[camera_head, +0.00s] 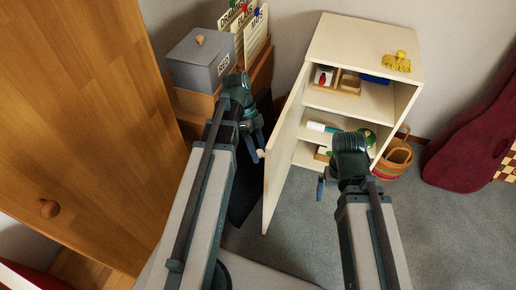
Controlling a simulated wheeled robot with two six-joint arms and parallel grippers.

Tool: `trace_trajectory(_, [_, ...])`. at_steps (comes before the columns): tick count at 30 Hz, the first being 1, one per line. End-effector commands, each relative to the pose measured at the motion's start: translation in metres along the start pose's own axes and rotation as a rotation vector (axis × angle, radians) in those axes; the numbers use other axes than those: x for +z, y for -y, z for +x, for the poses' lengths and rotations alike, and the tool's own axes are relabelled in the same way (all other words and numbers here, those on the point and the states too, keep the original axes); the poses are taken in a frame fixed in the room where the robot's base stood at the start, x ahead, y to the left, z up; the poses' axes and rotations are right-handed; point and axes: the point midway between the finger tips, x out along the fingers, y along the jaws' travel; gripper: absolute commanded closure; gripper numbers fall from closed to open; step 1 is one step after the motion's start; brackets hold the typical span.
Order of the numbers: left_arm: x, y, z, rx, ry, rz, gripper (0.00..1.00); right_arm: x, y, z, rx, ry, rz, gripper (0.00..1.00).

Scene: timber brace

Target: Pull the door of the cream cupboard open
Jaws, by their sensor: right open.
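The cream cupboard (345,37) stands against the back wall. Its door (283,165) is swung wide open towards me on the cupboard's left side, and the shelves inside show. A small wooden handle (261,153) sits on the door's outer, left face. My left gripper (257,138) is just beside the handle; whether its jaws are open or touch the handle is too small to tell. My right gripper (324,184) is open, in front of the cupboard's opening to the right of the door, with its arm hiding part of the lower shelf.
A yellow figure (397,62) stands on the cupboard top. Woven baskets (393,160) and a dark red case (467,150) lie to the right. A grey box (200,62) stands left. A large wooden panel with a knob (47,208) fills the left side. Grey carpet (440,230) is free at lower right.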

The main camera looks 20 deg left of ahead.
Motion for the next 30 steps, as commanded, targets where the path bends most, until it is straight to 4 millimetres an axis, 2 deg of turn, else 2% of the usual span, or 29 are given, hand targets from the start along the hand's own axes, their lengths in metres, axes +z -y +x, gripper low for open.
trace_trajectory(8, [0.0, 0.0, -0.004, -0.001, 0.0, 0.0, 0.29, 0.0, 0.0, -0.004, 0.0, 0.0, 0.0, 0.0])
trace_trajectory(14, [-0.001, 0.0, -0.02, -0.001, -0.001, -0.001, 0.29, 0.001, -0.002, -0.019, 0.0, 0.0, 0.0, 0.0])
trace_trajectory(30, [-0.002, -0.001, -0.108, 0.0, 0.0, -0.002, 0.29, 0.006, -0.009, -0.097, 0.0, 0.0, 0.0, 0.0])
